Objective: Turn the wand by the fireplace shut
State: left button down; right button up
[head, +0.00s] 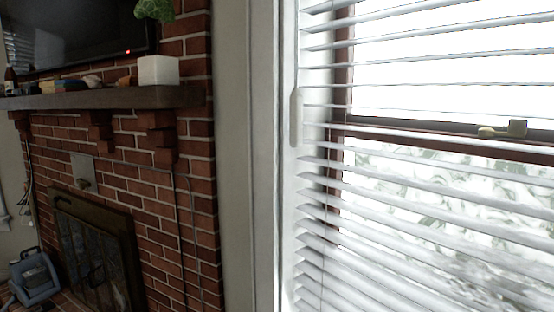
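White horizontal blinds (430,185) hang over the window at the right of the head view. Their slats are tilted open, with bright daylight and foliage showing between them. A pale wand (296,118) hangs upright at the left edge of the blinds, close to the white window trim. The brick fireplace (150,215) stands to the left of the window. Neither of my grippers is in view.
A dark mantel shelf (110,98) juts from the brick and bears a white pot (158,70) and several small objects. A dark screen (75,32) hangs above it. A blue-grey device (36,278) stands at the lower left beside the dark fireplace door (95,255).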

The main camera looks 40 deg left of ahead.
aim_at(296, 98)
jog(key=u, duration=1.05)
